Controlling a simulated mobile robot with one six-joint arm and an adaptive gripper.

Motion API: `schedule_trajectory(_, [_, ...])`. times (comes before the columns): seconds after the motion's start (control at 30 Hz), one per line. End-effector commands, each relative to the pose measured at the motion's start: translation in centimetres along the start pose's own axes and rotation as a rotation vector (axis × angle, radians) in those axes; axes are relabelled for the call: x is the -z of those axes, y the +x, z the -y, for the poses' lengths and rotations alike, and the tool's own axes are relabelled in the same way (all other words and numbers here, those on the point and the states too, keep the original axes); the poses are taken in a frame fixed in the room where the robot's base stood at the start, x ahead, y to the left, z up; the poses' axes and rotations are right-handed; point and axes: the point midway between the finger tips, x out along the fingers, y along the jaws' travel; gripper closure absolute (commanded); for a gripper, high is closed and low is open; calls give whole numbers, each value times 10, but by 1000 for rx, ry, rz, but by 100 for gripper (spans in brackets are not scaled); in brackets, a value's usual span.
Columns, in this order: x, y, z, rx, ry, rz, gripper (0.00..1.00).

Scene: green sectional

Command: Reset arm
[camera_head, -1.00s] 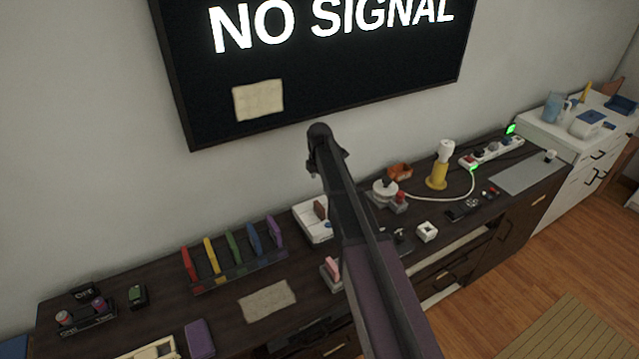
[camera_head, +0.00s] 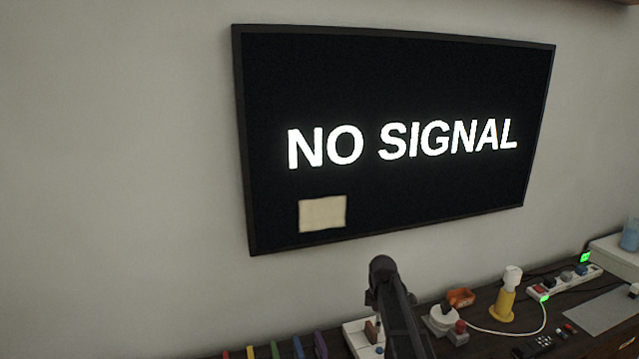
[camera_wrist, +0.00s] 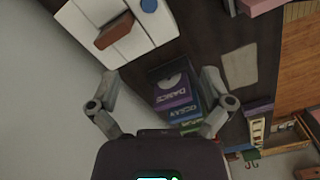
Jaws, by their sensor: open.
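My arm (camera_head: 398,305) rises from the bottom of the head view in front of the cabinet, with its end hidden behind it. In the wrist view my gripper (camera_wrist: 160,82) is open and empty, its two fingers spread apart. Between and beyond the fingers stands a row of coloured books or cases (camera_wrist: 176,92), purple, blue and green, with lettering such as "DANCE". I cannot tell how far below the fingers they are.
A wall screen (camera_head: 400,185) reads "NO SIGNAL", with a beige note (camera_head: 323,213) at its lower left. The dark cabinet top (camera_head: 480,318) holds a white box with a brown piece (camera_wrist: 118,28), a yellow-based lamp-like item (camera_head: 506,295) and a power strip (camera_head: 565,282).

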Motion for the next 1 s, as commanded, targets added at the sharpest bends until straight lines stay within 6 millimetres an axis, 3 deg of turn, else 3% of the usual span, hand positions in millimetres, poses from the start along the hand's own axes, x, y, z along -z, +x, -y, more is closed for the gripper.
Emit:
schedule_trajectory(0.03, [-3,0,18,0,68,0,0])
schedule_trajectory(0.7, [-24,0,167,0,1036,1,0])
schedule_trajectory(1.0, [-31,0,210,0,1351,1,0])
